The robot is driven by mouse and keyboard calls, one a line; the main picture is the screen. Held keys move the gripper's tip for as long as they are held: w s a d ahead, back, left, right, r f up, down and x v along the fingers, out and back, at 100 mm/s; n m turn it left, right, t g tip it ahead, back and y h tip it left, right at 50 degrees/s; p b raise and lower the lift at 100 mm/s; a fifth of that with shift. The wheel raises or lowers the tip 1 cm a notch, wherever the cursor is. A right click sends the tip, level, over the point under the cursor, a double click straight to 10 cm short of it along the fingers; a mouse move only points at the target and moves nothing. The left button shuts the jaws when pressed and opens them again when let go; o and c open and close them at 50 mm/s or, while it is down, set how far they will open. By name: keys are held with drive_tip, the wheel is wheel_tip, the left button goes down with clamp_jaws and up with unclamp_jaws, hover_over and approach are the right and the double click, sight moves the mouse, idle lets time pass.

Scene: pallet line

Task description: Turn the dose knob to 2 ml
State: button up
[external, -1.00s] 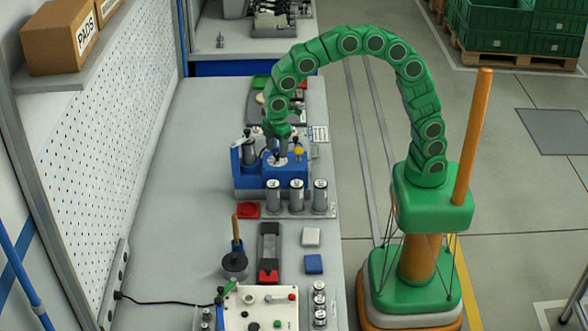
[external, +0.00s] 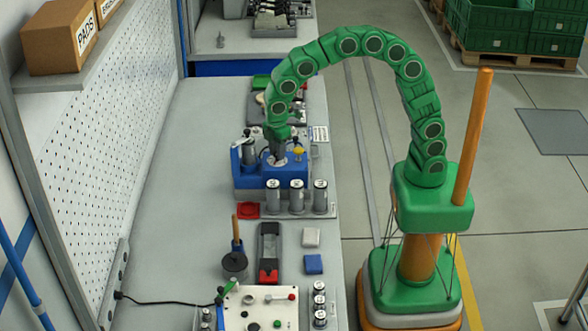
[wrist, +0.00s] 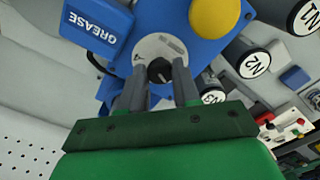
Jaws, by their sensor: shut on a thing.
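The dose knob (wrist: 160,71) is a small black knob on a pale grey round dial (wrist: 155,48) on top of the blue grease unit (wrist: 180,20). My gripper (wrist: 160,80) comes down on it from above, with one grey finger on each side, and is shut on the knob. Small dark marks show on the dial, but I cannot read a value or tell where the knob points. In the external view my gripper (external: 278,155) stands over the blue unit (external: 255,183) and hides most of the knob.
A yellow button (wrist: 214,17) and a blue block labelled GREASE (wrist: 95,28) flank the dial. A red dish (external: 248,210) and a white control box (external: 260,310) are nearer the camera.

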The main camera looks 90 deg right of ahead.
drive_tip(key=m, duration=0.4)
drive_tip(key=shift+m, duration=2.2)
drive_tip(key=o, duration=1.1)
drive_tip(key=shift+c, duration=0.2)
drive_tip(key=shift+r, duration=0.1)
